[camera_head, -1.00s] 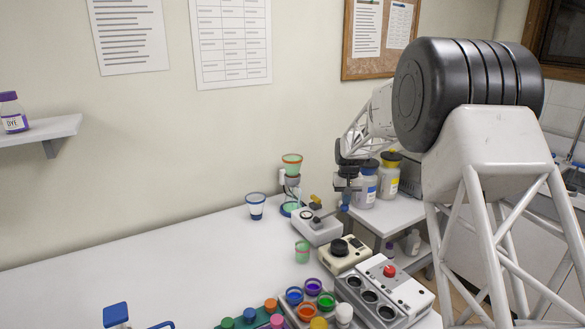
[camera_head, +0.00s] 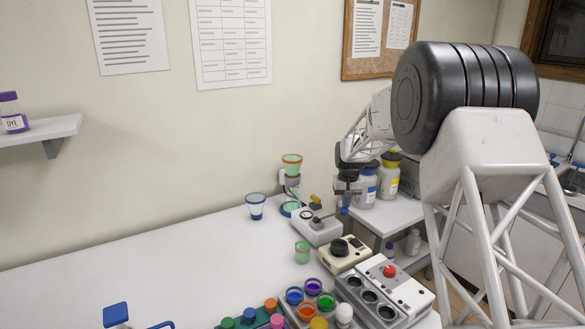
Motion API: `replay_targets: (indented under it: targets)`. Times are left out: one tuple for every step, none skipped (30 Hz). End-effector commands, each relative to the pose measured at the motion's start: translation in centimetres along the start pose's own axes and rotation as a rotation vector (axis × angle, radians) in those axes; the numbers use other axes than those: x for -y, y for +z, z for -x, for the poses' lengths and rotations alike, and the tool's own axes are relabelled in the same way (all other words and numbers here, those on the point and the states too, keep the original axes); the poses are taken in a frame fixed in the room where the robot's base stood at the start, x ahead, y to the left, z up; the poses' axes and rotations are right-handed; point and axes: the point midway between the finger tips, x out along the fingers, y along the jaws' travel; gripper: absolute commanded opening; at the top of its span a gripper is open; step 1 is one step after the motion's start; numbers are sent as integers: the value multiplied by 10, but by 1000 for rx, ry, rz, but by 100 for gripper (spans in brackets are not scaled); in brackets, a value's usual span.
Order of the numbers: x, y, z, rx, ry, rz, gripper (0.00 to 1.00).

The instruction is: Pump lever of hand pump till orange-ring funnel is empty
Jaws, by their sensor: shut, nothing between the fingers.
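The orange-ring funnel (camera_head: 291,159) sits at the top of a small stand near the wall, with green liquid showing in it. A green dish (camera_head: 290,206) with a blue rim is at the foot of the stand. A low white unit (camera_head: 318,230) with a dark knob and a yellow part stands in front; it appears to be the hand pump. Which part is its lever is too small to tell. My gripper (camera_head: 345,203) hangs just right of and above this unit, shut and empty. Whether it touches the unit cannot be told.
A blue-rimmed cup (camera_head: 256,206) stands left of the funnel, and a green cup (camera_head: 302,252) in front. A beige box (camera_head: 344,255) and a red-button unit (camera_head: 394,287) sit close by. Jars (camera_head: 389,178) stand behind my gripper.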

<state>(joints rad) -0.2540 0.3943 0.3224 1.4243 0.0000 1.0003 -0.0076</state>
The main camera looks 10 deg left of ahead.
Motion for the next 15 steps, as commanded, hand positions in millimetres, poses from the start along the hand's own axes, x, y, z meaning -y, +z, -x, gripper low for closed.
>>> replay_targets:
  targets:
    - [0, 0, 1, 1, 0, 0, 0]
    - [1, 0, 2, 1, 0, 0, 0]
    - [1, 1, 3, 1, 0, 0, 0]
    - [2, 1, 5, 1, 0, 0, 0]
    - [2, 1, 7, 1, 0, 0, 0]
    - [2, 1, 9, 1, 0, 0, 0]
    - [3, 2, 11, 1, 0, 0, 0]
    - [3, 2, 13, 1, 0, 0, 0]
    - [4, 2, 16, 1, 0, 0, 0]
    - [4, 2, 18, 1, 0, 0, 0]
    - [5, 3, 20, 1, 0, 0, 0]
    - [5, 3, 22, 1, 0, 0, 0]
    - [6, 3, 24, 0, 0, 0, 0]
    - [6, 3, 27, 0, 0, 0, 0]
    - [7, 4, 29, 0, 0, 0, 0]
